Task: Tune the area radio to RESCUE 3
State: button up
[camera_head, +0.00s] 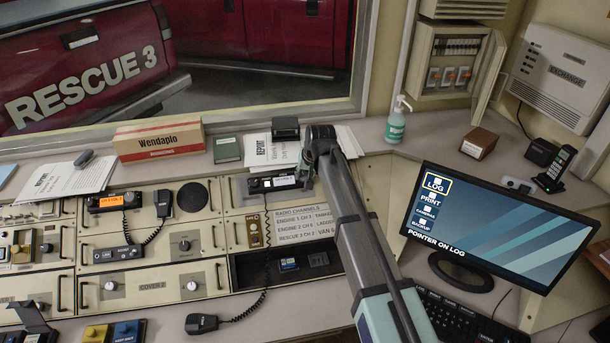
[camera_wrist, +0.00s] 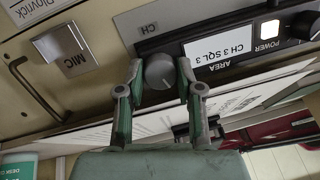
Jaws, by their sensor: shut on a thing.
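The area radio (camera_head: 262,186) is a dark unit in the upper right of the console. In the wrist view its label (camera_wrist: 220,52) is upside down and reads CH 3 SQL 3, beside a lit POWER button (camera_wrist: 270,29). My gripper (camera_wrist: 160,68) is shut on the round grey CH knob (camera_wrist: 160,72), one finger on each side. In the head view my gripper (camera_head: 307,175) is at the radio's right end and hides the knob. A channel list (camera_head: 300,226) below the radio shows RESCUE 3, seemingly with CH 2; the print is small.
A MIC jack plate (camera_wrist: 66,50) is near the knob in the wrist view. An open bay (camera_head: 285,266) lies below the list. Papers (camera_head: 262,150) and a black box (camera_head: 285,128) are behind the radio. A monitor (camera_head: 480,225) stands right of my arm.

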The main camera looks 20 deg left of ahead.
jog(key=shift+f, duration=0.1)
jog(key=shift+n+h+b, duration=0.4)
jog(key=shift+n+b, duration=0.65)
jog(key=shift+n, duration=1.45)
jog(key=o, duration=1.2)
jog(key=shift+c, duration=0.2)
jog(key=shift+r, duration=0.2)
